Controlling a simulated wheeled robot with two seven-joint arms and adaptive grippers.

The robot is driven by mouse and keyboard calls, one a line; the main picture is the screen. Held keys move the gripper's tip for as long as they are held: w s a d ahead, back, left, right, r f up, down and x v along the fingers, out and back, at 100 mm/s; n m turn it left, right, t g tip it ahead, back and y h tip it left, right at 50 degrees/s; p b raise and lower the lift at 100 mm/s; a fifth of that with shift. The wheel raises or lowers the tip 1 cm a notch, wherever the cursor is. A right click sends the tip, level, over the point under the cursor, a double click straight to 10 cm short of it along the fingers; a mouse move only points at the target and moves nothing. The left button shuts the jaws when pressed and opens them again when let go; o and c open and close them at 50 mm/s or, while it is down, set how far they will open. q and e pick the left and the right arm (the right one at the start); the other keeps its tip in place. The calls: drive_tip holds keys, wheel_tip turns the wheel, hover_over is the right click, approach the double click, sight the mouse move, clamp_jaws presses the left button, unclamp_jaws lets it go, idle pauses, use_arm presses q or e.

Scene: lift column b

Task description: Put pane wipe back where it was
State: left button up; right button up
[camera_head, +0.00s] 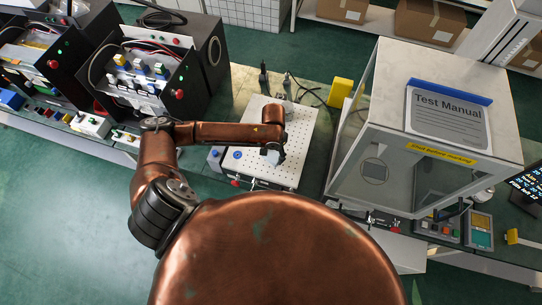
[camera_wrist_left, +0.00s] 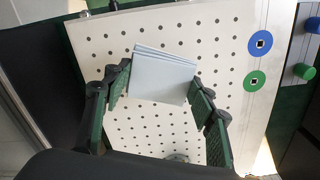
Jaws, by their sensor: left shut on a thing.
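The pane wipe (camera_wrist_left: 163,76), a folded pale blue-white cloth pad, is between the green-padded fingers of my left gripper (camera_wrist_left: 162,92) in the left wrist view. The gripper is shut on it from both sides. In the head view my left gripper (camera_head: 272,148) hangs over the white perforated board (camera_head: 300,125), with a bit of the wipe showing below it. The board also fills much of the left wrist view (camera_wrist_left: 225,35). I cannot tell whether the wipe touches the board. My right gripper is not in view.
A glass-sided cabinet (camera_head: 345,172) with a Test Manual (camera_head: 447,115) on top stands right of the board. Open electronics boxes (camera_head: 150,75) stand at left. A yellow block (camera_head: 340,92) and black cables lie behind the board.

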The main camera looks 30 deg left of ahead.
sight(271, 153)
use_arm(q)
drive_tip(key=shift+w+a+f, duration=0.1)
drive_tip(key=shift+a+f, duration=0.1)
drive_tip(key=shift+f, duration=0.05)
drive_tip(key=f, duration=0.1)
drive_tip(key=f+p, duration=0.1)
drive_tip(key=f, duration=0.1)
drive_tip(key=shift+a, duration=0.35)
drive_tip(key=shift+f, duration=0.45)
drive_tip(key=o, duration=1)
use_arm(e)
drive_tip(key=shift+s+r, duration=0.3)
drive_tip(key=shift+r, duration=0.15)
use_arm(q)
wheel_tip(271, 153, up, 12)
drive_tip(key=shift+w+r+b, duration=0.1)
drive_tip(key=shift+b, duration=0.55)
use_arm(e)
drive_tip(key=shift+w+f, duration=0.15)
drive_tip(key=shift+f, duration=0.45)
use_arm(q)
drive_tip(key=shift+d, duration=0.1)
